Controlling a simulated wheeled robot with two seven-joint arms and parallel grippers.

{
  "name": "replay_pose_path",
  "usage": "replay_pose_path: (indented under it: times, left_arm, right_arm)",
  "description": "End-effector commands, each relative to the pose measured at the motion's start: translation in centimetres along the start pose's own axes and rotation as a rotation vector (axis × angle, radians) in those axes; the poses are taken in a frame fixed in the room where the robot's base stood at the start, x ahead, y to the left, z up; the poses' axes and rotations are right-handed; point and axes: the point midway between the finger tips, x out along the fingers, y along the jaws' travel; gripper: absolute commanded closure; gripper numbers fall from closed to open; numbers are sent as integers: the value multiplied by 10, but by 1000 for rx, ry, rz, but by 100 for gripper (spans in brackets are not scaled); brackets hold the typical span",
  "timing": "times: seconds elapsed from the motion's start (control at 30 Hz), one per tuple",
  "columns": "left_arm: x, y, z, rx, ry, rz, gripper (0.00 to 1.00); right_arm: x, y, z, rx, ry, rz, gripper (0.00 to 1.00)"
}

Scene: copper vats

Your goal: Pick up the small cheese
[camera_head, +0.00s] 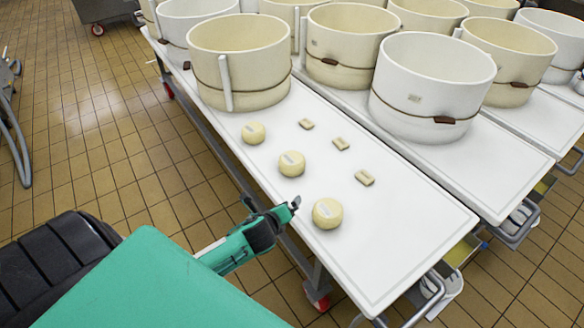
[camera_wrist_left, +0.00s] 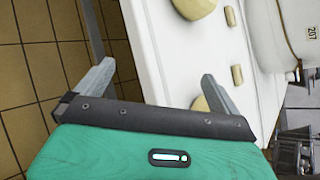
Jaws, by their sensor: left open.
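Three round pale-yellow cheeses stand in a row on the white table (camera_head: 400,235): a near one (camera_head: 327,213), a middle one (camera_head: 292,163) and a far one (camera_head: 254,132). Three small oblong cheese pieces lie to their right: near (camera_head: 365,178), middle (camera_head: 340,144) and far (camera_head: 306,124). My left gripper (camera_head: 294,203) is open and empty at the table's left edge, just left of the near round cheese. In the left wrist view, its fingers (camera_wrist_left: 157,72) are apart; a round cheese (camera_wrist_left: 200,103) is partly hidden behind the right finger. My right gripper is out of view.
Large cream and white tubs stand at the back, the nearest cream one (camera_head: 240,65) behind the far round cheese and a white one (camera_head: 432,85) to the right. A second white table (camera_head: 490,165) adjoins on the right. The near table end is clear. Tiled floor (camera_head: 110,150) lies left.

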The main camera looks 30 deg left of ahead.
Motion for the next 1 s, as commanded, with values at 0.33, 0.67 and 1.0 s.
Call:
replay_pose_path:
  times: [0.33, 0.67, 1.0]
  left_arm:
    - [37, -24, 64, 635, -169, -95, 0]
    - [81, -31, 74, 691, -187, -97, 0]
    - [122, -38, 80, 689, -184, -98, 0]
  right_arm:
    - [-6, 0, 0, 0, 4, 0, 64]
    - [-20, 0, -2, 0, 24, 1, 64]
    - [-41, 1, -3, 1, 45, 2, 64]
